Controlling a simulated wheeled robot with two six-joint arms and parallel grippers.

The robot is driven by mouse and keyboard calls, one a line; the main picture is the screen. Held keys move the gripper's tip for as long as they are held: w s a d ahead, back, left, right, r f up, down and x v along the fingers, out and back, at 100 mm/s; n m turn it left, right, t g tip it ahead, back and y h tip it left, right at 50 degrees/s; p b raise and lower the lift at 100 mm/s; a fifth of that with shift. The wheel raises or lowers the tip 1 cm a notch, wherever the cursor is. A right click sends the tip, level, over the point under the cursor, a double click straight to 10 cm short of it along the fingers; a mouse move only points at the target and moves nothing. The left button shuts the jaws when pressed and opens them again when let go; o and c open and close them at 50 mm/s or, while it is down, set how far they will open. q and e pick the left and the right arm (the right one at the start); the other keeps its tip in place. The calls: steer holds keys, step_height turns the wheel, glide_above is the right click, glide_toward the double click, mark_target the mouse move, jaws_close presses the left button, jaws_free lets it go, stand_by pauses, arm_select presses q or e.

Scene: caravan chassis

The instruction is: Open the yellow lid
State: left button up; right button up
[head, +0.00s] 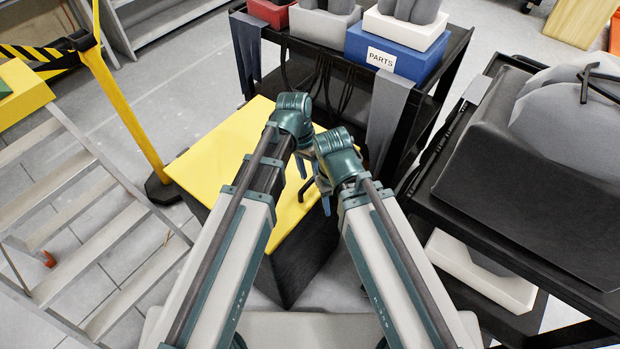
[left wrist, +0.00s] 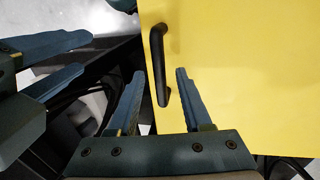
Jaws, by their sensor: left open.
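The yellow lid (head: 235,150) lies flat and closed on a black box (head: 297,262) in the head view. It also fills the right of the left wrist view (left wrist: 245,80). Its black bar handle (left wrist: 157,55) sits near one edge. My left gripper (left wrist: 160,71) is open, with one finger on each side of the handle's lower end in the left wrist view; I cannot tell whether they touch it. My right gripper (left wrist: 86,53) is at the left of that view, its fingers apart and empty, off the lid's edge. My wrists partly hide the handle in the head view.
A black cart with a blue PARTS bin (head: 395,52) stands close behind the box. Another black cart (head: 540,200) with a dark case is at right. Metal steps (head: 90,230) and a yellow post (head: 125,110) stand at left. Some floor between is clear.

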arm_select(q)
jaws_close()
stand_by(1.4)
